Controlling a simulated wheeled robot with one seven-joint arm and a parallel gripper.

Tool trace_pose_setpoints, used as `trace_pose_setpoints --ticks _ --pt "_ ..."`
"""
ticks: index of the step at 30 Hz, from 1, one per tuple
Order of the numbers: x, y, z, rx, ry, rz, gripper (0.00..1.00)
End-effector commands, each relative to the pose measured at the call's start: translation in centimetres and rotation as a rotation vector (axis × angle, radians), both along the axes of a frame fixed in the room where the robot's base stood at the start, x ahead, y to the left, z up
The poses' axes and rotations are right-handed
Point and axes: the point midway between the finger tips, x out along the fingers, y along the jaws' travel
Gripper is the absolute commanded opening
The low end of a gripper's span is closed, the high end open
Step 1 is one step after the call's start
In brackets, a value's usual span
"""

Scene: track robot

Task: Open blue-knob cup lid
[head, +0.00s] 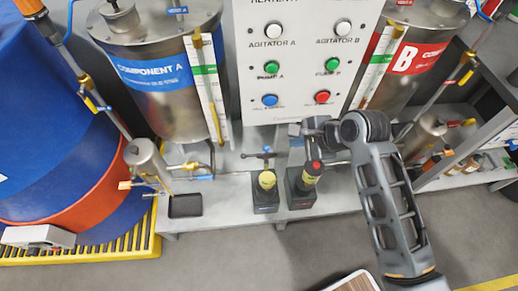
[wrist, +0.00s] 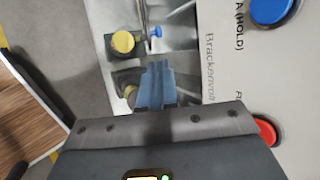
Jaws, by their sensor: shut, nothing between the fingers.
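The blue-knob cup (head: 266,190) stands on the bench in the head view, with a yellow top on a dark square base. Its small blue knob (head: 267,149) sits at a crossbar above and behind the yellow part. In the wrist view the yellow round top (wrist: 123,41) and the blue knob (wrist: 156,32) show beyond my fingertips. My gripper (head: 311,127) is shut and empty, to the right of the blue knob and apart from it. Its closed fingers (wrist: 158,66) point toward the blue-knob cup in the wrist view. I cannot tell how the lid sits.
A red-knob cup (head: 302,192) stands just right, below my gripper. The control panel (head: 290,100) with buttons rises close behind. A steel tank (head: 165,95) stands back left. A small black tray (head: 185,206) lies left on the bench. The floor in front is mostly clear.

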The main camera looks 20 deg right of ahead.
Motion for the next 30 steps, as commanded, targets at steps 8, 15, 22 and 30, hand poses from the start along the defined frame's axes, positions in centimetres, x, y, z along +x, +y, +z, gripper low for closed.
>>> trace_pose_setpoints --ticks 8,15,22,30 --pt "1.1 0.3 -1.8 0.013 0.005 -0.023 0.0" --pt "3.7 1.3 -5.6 0.013 0.005 -0.021 0.0" --pt "6.0 2.2 -9.0 0.012 0.005 -0.021 0.0" --pt "7.4 2.7 -11.0 0.01 0.003 -0.022 0.0"
